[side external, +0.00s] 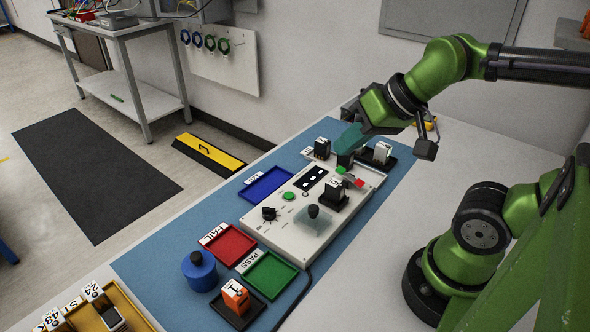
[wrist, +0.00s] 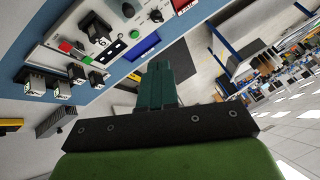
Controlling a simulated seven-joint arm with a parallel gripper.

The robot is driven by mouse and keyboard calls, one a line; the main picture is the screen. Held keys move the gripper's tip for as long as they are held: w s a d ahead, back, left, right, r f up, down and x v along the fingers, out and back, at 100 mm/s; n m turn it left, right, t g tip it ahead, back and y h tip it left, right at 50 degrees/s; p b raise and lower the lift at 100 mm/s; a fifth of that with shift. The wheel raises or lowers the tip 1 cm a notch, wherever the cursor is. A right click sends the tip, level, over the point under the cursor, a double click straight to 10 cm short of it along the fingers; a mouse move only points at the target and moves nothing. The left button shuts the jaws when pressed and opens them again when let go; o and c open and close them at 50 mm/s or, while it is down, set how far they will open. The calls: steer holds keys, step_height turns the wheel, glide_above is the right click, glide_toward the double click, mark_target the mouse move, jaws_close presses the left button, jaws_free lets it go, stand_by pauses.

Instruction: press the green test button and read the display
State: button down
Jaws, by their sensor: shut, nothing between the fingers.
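The white test panel (side external: 285,232) lies on the blue mat. Its round green test button (side external: 289,196) stands uncovered beside the black display (side external: 311,180), which carries small white marks too small to read. A black block marked 6 (side external: 333,194) sits on the panel next to the display. In the wrist view the panel (wrist: 75,16) is at upper left with its display (wrist: 108,51). My gripper (side external: 349,138) is shut and empty, with teal fingers above the panel's far end, apart from the green button. Its fingers (wrist: 160,80) also show in the wrist view.
A blue tray (side external: 249,195), red FAIL tray (side external: 218,259) and green PASS tray (side external: 251,280) border the panel. A black knob (side external: 268,213), a clear-covered black knob (side external: 313,211) and a red-and-green part (side external: 358,183) stand on it. Blocks (side external: 322,148) stand near my gripper.

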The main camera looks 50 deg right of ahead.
steer(key=m+y, duration=0.3)
steer(key=m, duration=3)
glide_above(293, 194)
step_height(293, 194, down, 10)
steer(key=f, duration=0.1)
steer(key=shift+r+m, duration=0.25)
steer(key=shift+m, duration=0.25)
steer(key=shift+f, duration=4.4)
